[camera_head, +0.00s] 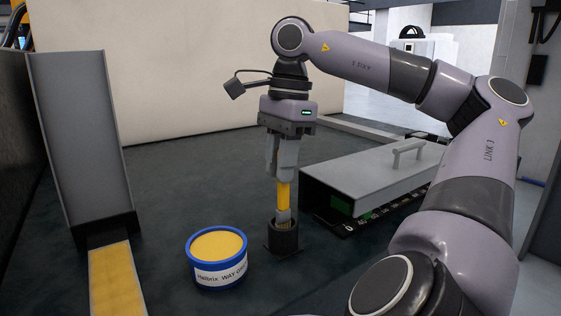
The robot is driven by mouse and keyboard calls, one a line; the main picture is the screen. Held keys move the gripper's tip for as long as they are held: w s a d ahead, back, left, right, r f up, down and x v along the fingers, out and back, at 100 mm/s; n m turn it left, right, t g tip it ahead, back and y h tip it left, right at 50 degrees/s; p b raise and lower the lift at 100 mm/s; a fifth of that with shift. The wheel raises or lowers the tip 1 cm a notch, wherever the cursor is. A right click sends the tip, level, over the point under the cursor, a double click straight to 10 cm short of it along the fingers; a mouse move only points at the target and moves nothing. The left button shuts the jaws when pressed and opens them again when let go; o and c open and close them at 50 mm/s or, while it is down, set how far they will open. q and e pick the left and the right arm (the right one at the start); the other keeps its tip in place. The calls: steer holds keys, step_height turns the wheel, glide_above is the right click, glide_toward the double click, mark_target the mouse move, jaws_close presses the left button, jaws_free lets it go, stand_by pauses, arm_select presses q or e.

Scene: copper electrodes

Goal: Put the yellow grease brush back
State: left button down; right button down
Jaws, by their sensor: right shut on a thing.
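The yellow grease brush (283,194) is upright, and its handle shows below the fingers of my right gripper (281,172). That gripper is shut on the upper part of the brush and points straight down. The brush's lower end is at the mouth of a small dark cup-like holder (284,238) on the dark table. The bristle tip is at least partly hidden by the holder's rim, and I cannot tell how deep it sits. My left gripper is not in view.
A blue tub of yellow grease (216,277) stands left of the holder. A grey metal box with a handled lid (375,170) is close on the right. A tall grey chute (80,140) with a yellow strip (115,280) stands at the left. The table behind the tub is clear.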

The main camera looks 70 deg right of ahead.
steer(key=shift+f+b, duration=0.4)
steer(key=shift+f, duration=0.2)
steer(key=shift+f+b, duration=0.3)
steer(key=c, duration=1)
jaws_free()
steer(key=shift+r, duration=0.15)
steer(key=o, duration=0.9)
